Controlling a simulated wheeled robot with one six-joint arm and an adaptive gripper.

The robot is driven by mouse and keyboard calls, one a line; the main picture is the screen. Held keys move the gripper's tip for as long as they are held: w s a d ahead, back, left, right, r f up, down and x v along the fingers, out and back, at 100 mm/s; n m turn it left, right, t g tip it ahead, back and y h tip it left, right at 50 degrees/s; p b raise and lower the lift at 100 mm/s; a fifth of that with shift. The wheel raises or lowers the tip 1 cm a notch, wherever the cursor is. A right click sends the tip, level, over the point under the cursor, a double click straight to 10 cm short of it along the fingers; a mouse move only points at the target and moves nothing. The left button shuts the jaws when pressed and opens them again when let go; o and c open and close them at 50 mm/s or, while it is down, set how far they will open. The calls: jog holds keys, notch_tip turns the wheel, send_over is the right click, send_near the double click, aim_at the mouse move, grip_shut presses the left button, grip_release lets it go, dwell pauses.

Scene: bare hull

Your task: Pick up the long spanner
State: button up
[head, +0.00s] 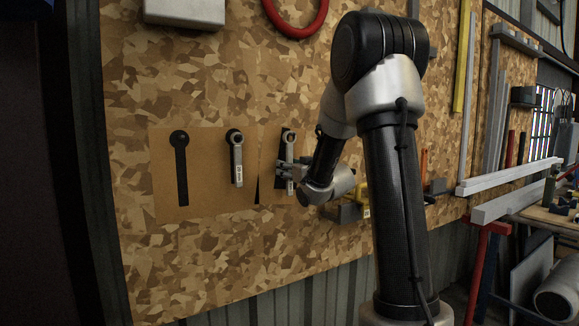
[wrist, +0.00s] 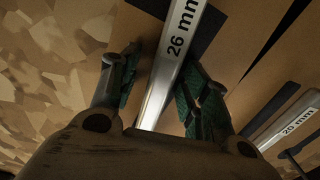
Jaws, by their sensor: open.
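The long spanner, a silver bar marked 26 mm (wrist: 178,50), runs between the two fingers of my gripper (wrist: 157,88) in the wrist view. One finger is on each side of it, and the right finger looks very close to it. I cannot tell whether they touch. The fingers are open. In the head view the spanner (head: 289,150) hangs upright on the board with its ring end up, over a black outline. My gripper (head: 286,171) is at its lower part and hides some of it.
A shorter spanner (head: 237,160), marked 20 mm in the wrist view (wrist: 290,120), hangs to its left. Further left is a bare black spanner outline (head: 181,168). A red ring (head: 321,22) and a grey box (head: 185,12) are above. A yellow-handled item is close behind my wrist.

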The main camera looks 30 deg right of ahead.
grip_shut()
jog(key=shift+r, duration=0.1)
jog(key=s+r, duration=0.1)
jog(key=s, duration=1.2)
notch_tip(320, 180, up, 14)
jog(key=shift+d, duration=0.2)
